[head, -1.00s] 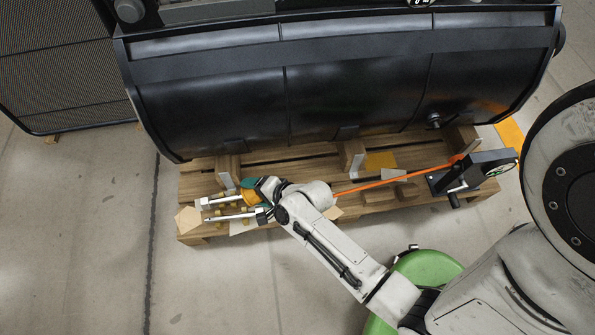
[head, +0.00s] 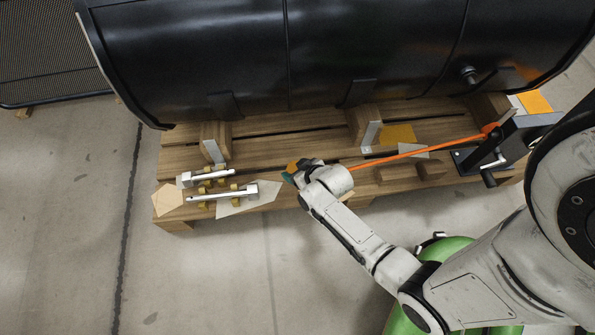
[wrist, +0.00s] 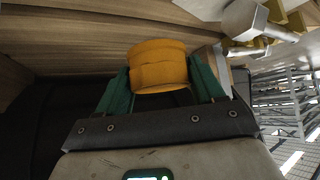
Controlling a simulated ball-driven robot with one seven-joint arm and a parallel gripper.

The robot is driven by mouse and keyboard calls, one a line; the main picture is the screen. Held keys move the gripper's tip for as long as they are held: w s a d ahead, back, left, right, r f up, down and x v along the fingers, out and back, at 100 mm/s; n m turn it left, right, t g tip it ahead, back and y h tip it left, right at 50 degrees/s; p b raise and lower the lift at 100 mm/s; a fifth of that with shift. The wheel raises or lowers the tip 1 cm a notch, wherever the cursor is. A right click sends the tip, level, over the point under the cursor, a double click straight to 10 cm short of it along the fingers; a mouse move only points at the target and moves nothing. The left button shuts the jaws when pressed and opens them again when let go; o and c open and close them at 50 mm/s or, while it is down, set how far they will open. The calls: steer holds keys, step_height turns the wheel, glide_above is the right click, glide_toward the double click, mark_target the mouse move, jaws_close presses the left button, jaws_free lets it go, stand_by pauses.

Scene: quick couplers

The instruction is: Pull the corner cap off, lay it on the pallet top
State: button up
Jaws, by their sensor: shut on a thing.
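The orange cap (head: 293,167) shows in small part in the head view, in front of my wrist. In the wrist view the cap (wrist: 158,66) is a short, rounded orange piece. My gripper (wrist: 160,82) is shut on it, with a green finger on each side. In the head view my gripper (head: 289,175) is over the front part of the wooden pallet (head: 185,157), right of two silver couplers (head: 225,194). My wrist hides most of the cap there. I cannot tell whether the cap touches the wood.
An orange strap (head: 420,151) runs from behind my wrist to a dark crank device (head: 495,155) at right. Wooden blocks (head: 395,174) and a yellow patch (head: 398,134) lie along the pallet. Bare planks show between them.

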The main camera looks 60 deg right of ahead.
steer(key=shift+d+f, duration=0.2)
steer(key=shift+f, duration=0.1)
steer(key=shift+s+r, duration=0.1)
steer(key=shift+r, duration=0.1)
steer(key=shift+r+p, duration=0.1)
steer(key=shift+p, duration=0.35)
step_height(320, 180, down, 8)
steer(key=b, duration=0.6)
steer(key=shift+f+b, duration=0.6)
steer(key=shift+b, duration=0.15)
steer(key=o, duration=1.2)
steer(key=shift+o, duration=0.2)
steer(key=p+v, duration=0.6)
steer(key=v, duration=0.5)
